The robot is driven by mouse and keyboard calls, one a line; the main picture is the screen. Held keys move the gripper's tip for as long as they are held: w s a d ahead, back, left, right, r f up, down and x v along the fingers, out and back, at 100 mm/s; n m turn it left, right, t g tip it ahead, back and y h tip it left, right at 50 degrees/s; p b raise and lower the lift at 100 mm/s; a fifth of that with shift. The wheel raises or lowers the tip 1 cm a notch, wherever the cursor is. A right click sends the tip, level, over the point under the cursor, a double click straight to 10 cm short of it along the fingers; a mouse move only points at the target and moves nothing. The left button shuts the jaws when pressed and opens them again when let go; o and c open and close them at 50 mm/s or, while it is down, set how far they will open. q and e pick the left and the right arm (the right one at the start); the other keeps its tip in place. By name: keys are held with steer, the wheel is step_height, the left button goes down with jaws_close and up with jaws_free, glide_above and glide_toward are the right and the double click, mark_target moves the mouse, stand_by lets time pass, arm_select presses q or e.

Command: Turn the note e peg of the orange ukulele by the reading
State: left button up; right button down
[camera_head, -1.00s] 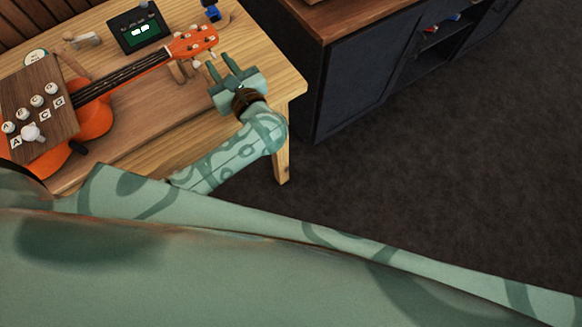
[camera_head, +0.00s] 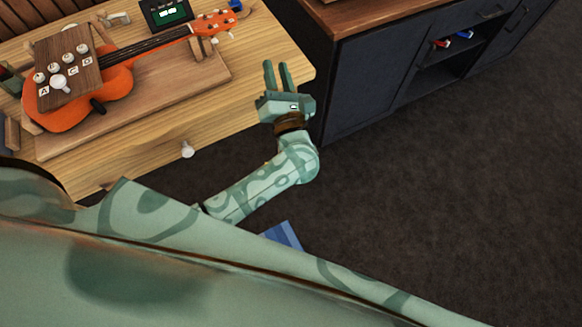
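The orange ukulele (camera_head: 115,83) lies on the wooden table at the upper left, its headstock (camera_head: 213,24) pointing up and right. A brown board (camera_head: 68,45) over its body carries a row of small round knobs (camera_head: 53,68) with letter cards. I can read A and C; a larger white knob (camera_head: 58,82) stands between them and seems to cover a card. No E is legible. A dark tuner (camera_head: 168,13) with a green display is behind the neck; its reading is too small to tell. My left gripper (camera_head: 277,65) is open and empty, right of the headstock and apart from it. My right gripper is out of view.
The wooden table (camera_head: 215,108) has bare top in front of the ukulele's wooden support (camera_head: 185,88). A white drawer knob (camera_head: 188,149) is on its front. A small blue object (camera_head: 235,5) is beyond the headstock. A dark cabinet (camera_head: 370,80) stands right; open floor (camera_head: 480,200) lies before it.

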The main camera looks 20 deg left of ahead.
arm_select(q)
steer(key=s+d+f+m+h+p, duration=0.15)
steer(key=d+f+m+h, duration=0.4)
steer(key=m, duration=0.75)
steer(key=s+d+f+m+h+p, duration=0.1)
steer(key=d+f+m+h+p, duration=0.1)
steer(key=f+m+h, duration=0.9)
steer(key=s+f+m+g+y+p, duration=0.1)
steer(key=s+f+m+g, duration=0.2)
steer(key=s+f+m, duration=0.3)
steer(key=shift+s+a+f+m+g+p, duration=0.2)
steer(key=shift+s+a+m+g+p, duration=0.15)
steer(key=shift+m, duration=0.55)
